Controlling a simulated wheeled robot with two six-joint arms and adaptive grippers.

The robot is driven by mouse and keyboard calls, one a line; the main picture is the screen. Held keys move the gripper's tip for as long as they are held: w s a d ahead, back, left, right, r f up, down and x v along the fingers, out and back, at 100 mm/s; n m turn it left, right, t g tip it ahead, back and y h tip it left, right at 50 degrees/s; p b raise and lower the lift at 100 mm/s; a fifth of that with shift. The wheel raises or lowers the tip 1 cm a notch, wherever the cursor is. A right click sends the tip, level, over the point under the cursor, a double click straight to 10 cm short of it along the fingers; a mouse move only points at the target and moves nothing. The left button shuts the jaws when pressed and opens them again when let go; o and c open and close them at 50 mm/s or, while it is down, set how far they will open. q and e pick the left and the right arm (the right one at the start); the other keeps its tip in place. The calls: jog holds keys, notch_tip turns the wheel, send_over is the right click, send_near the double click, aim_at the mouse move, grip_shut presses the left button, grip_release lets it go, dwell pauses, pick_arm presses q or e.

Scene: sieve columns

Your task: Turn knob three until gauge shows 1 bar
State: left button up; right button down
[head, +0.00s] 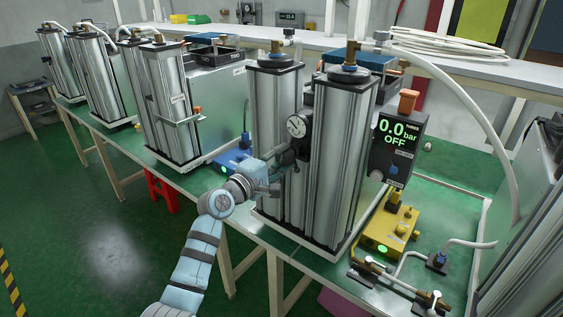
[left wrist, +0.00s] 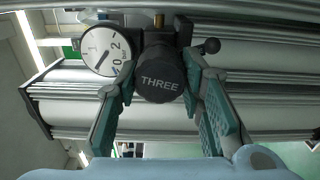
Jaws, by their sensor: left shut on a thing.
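Knob three is a dark round knob (left wrist: 160,78) marked THREE, in the middle of the left wrist view. My left gripper (left wrist: 158,88) has one teal finger on each side of it and is shut on it. In the head view, my left gripper (head: 277,178) reaches the front of the metal columns, and its fingers partly hide the knob. The white round gauge (head: 297,126) sits just above. My right gripper is not in view.
A dark display box (head: 397,140) reads 0.0 bar, OFF. A yellow box (head: 388,232) with a green light stands right of the columns, and a blue box (head: 232,161) at their left. Brass fittings (head: 385,275) and a white hose (head: 470,100) are at right.

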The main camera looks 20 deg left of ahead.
pick_arm(q)
jog(key=m+b, duration=0.2)
jog(key=m, duration=0.2)
jog(key=shift+f+m, duration=0.1)
jog(key=shift+m, duration=0.2)
jog(key=shift+m+b, duration=0.75)
jog(key=shift+m, duration=1.25)
jog(key=o, duration=1.2)
jog(key=shift+c, duration=0.2)
